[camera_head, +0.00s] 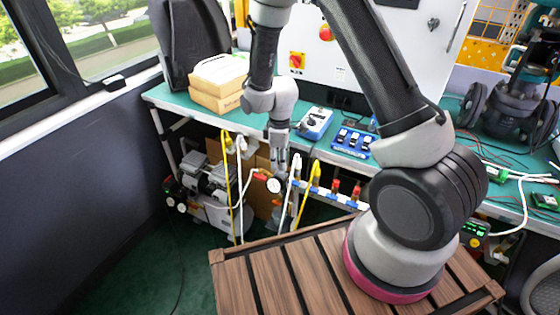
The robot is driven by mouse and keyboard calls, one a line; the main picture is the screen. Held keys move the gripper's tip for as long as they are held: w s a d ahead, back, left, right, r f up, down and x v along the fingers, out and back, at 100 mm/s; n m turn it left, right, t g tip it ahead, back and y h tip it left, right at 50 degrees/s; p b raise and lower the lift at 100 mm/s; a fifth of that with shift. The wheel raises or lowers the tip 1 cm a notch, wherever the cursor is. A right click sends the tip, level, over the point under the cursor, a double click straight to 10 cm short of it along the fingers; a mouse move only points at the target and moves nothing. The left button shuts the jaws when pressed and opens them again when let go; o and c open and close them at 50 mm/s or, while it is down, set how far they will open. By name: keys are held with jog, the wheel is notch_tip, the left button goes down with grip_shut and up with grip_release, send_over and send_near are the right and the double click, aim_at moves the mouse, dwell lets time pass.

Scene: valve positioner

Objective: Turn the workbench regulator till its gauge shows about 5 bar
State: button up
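A small round white-faced gauge (274,185) shows below the front edge of the green workbench, with a red and dark fitting (261,176) at its upper left that looks like part of the regulator. The gauge is too small for its needle or reading to be made out. My gripper (280,170) points down in front of the bench edge, just above the gauge, and overlaps the fitting's right side in the picture. I cannot tell whether it touches the knob, nor whether its fingers are open or shut.
Yellow and white hoses (303,196) hang close on both sides of my gripper. A blue manifold with red-topped valves (335,192) runs to the right. A compressor (205,180) with two gauges stands at left. The bench (184,104) carries boxes, a blue meter (315,123) and a white cabinet.

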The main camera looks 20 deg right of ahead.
jog(key=shift+f, duration=0.35)
grip_shut()
jog(key=shift+m, duration=0.4)
jog(key=m, duration=0.3)
jog(key=shift+m, duration=2.5)
